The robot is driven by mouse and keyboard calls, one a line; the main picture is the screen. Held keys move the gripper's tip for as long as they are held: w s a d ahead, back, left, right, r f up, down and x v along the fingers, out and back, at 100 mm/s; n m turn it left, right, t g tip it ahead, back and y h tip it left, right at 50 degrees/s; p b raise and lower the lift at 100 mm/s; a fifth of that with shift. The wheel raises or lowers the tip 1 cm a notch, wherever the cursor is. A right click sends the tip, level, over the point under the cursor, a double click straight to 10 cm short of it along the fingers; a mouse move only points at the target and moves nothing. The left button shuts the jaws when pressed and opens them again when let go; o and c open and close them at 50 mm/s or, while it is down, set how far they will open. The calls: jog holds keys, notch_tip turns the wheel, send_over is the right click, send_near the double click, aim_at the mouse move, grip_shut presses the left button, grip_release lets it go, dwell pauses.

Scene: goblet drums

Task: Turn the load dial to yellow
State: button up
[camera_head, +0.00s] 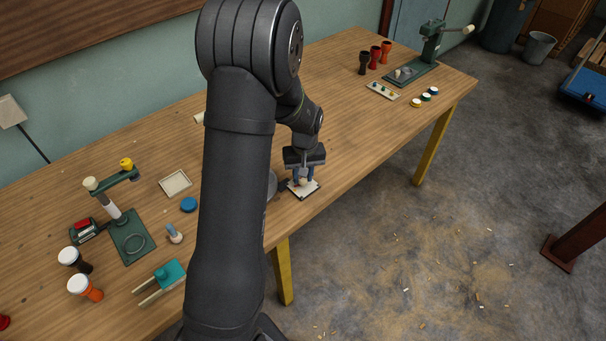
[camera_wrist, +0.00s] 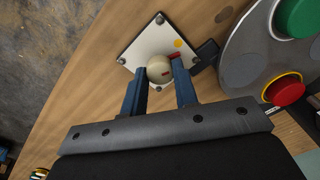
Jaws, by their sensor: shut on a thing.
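The load dial is a white square plate (camera_head: 313,187) near the front edge of the bench, with a cream round knob (camera_wrist: 157,69) at its middle. In the wrist view the plate (camera_wrist: 148,45) has dark corner screws. A yellow dot (camera_wrist: 178,43) shows beside the knob, and a red mark lies nearer to it. My gripper (camera_wrist: 158,78) is shut on the knob, one blue finger on each side. In the head view my gripper (camera_head: 303,177) points down over the plate. The fingers and knob hide part of the plate, so I cannot tell exactly where the knob points.
A grey round panel with a green button (camera_wrist: 297,18) and a red button (camera_wrist: 287,90) stands close beside the dial. A blue disc (camera_head: 188,204), a shallow tray (camera_head: 175,183) and a green stand (camera_head: 130,236) are at the left. Drums (camera_head: 375,55) stand at the far end.

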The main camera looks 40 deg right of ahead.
jog(key=shift+n, duration=1.9)
jog(key=o, duration=1)
jog(key=shift+r, duration=0.1)
notch_tip(320, 180, up, 17)
jog(key=shift+d+r, duration=0.15)
jog(key=shift+d, duration=0.2)
jog(key=f, duration=1.7)
jog(key=shift+a+f, duration=0.25)
jog(key=shift+a, duration=0.1)
